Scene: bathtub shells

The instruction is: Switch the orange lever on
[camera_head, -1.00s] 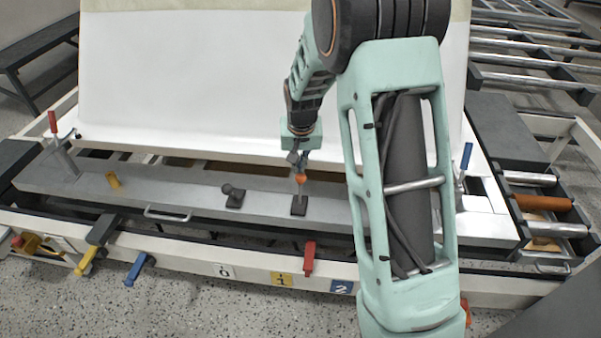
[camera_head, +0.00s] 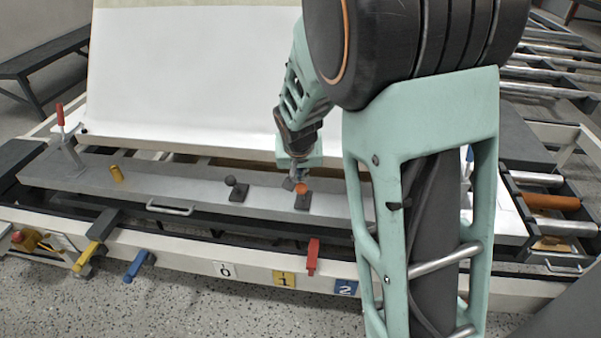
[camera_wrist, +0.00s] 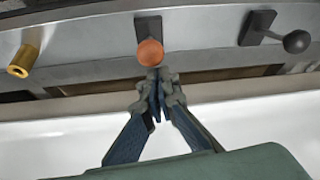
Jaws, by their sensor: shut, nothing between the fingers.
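The orange lever (camera_head: 303,188) is an orange ball knob on a dark rectangular base, set on the grey metal rail. In the wrist view the orange knob (camera_wrist: 150,52) is just beyond my fingertips, with its dark base behind it. My gripper (camera_wrist: 157,78) is shut and empty, its fingertips close to the knob; I cannot tell whether they touch it. In the head view my gripper (camera_head: 297,178) is small and sits just behind the knob, partly hiding the spot between them.
A black ball lever (camera_head: 237,190) stands left of the orange one; it also shows in the wrist view (camera_wrist: 295,41). A brass cylinder (camera_wrist: 23,61) is nearby. A red-handled clamp (camera_head: 66,140) stands at the far left. A white panel (camera_head: 190,80) rises behind the rail.

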